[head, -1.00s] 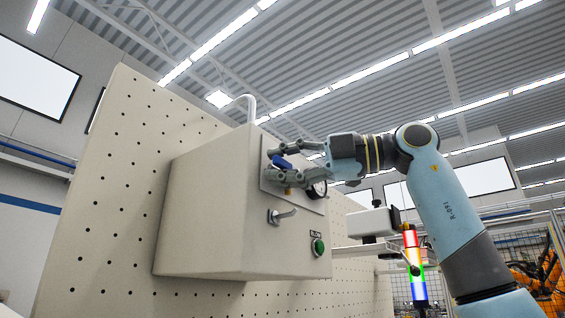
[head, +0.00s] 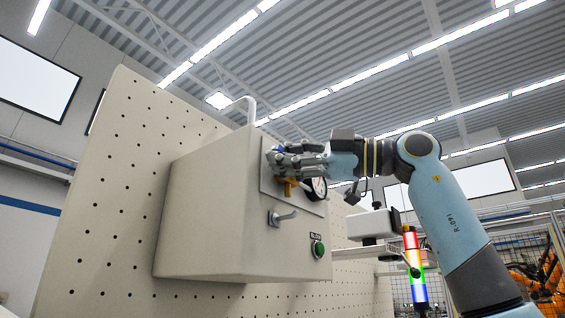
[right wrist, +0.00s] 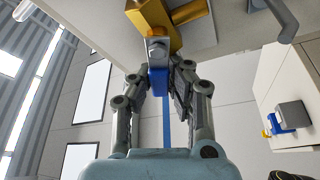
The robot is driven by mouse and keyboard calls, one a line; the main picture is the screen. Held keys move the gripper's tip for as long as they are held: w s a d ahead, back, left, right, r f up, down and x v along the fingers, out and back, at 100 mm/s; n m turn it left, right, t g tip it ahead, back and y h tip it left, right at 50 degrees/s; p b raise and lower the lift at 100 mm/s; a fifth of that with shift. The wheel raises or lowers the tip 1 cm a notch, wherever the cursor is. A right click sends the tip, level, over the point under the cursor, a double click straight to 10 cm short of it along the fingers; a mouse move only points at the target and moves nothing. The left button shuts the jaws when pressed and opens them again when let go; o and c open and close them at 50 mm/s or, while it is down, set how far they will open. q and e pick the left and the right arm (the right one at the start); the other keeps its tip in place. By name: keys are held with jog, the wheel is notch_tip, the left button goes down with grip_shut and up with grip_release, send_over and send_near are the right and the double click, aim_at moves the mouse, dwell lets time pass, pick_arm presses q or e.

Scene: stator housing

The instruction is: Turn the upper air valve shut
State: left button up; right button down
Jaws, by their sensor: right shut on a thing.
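The upper air valve has a brass body (head: 289,186) on the plate of the beige box, and it also shows in the right wrist view (right wrist: 150,20). Its blue handle (right wrist: 158,80) lies between my right fingers; in the head view only a bit of blue (head: 279,149) shows beside the fingertips. My right gripper (head: 276,158) is shut on this blue handle, close to the front plate; its fingers show on both sides of the handle in the right wrist view (right wrist: 160,75). The fingers hide most of the handle in the head view. My left gripper is not in view.
Beside the valve is a round gauge (head: 319,187). Below are a metal hook or lever (head: 284,217) and a green button (head: 318,248). The beige box (head: 205,215) sits on a perforated board (head: 110,180). In the right wrist view another blue-handled valve (right wrist: 284,121) shows at right.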

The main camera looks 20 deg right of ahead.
jog(key=shift+r+m, duration=0.1)
jog(key=shift+m, duration=0.3)
jog(key=c, duration=1.2)
grip_release()
jog(key=shift+d, duration=0.1)
jog(key=shift+c, duration=0.2)
jog(key=v, duration=1.2)
